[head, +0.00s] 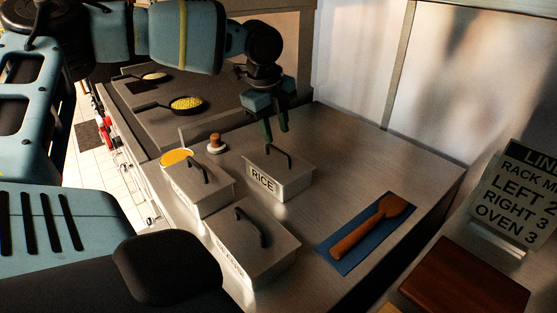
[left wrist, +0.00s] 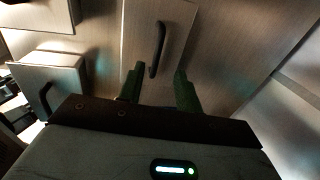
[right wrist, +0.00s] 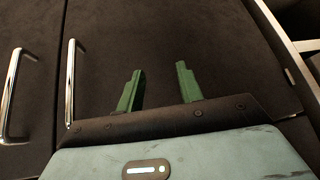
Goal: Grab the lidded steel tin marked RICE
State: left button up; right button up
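The steel tin marked RICE (head: 293,183) stands upright on the steel counter, its flat lid on, with a dark arched handle (head: 279,156) on top. My left gripper (head: 276,134) hangs fingers down just above and behind that handle, open and empty. In the left wrist view the tin's lid (left wrist: 138,30) and handle (left wrist: 157,48) lie ahead of the green fingers (left wrist: 157,88), roughly in line with the gap between them. My right gripper (right wrist: 158,80) is open and empty in the right wrist view, facing dark cabinet doors.
Two similar lidded tins stand close by, one left (head: 203,190) and one in front (head: 258,243). A wooden spoon (head: 365,228) lies on a blue cloth (head: 340,252) at right. A small wooden-topped object (head: 215,143) and pans (head: 186,104) are behind. Counter right of the RICE tin is clear.

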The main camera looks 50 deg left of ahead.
aim_at(277, 150)
pick_arm(q)
jog(key=shift+w+f, duration=0.15)
jog(key=shift+f, duration=1.25)
jog(key=shift+w+f, duration=0.1)
jog(key=shift+f, duration=1.25)
grip_shut()
jog(key=shift+r, duration=0.15)
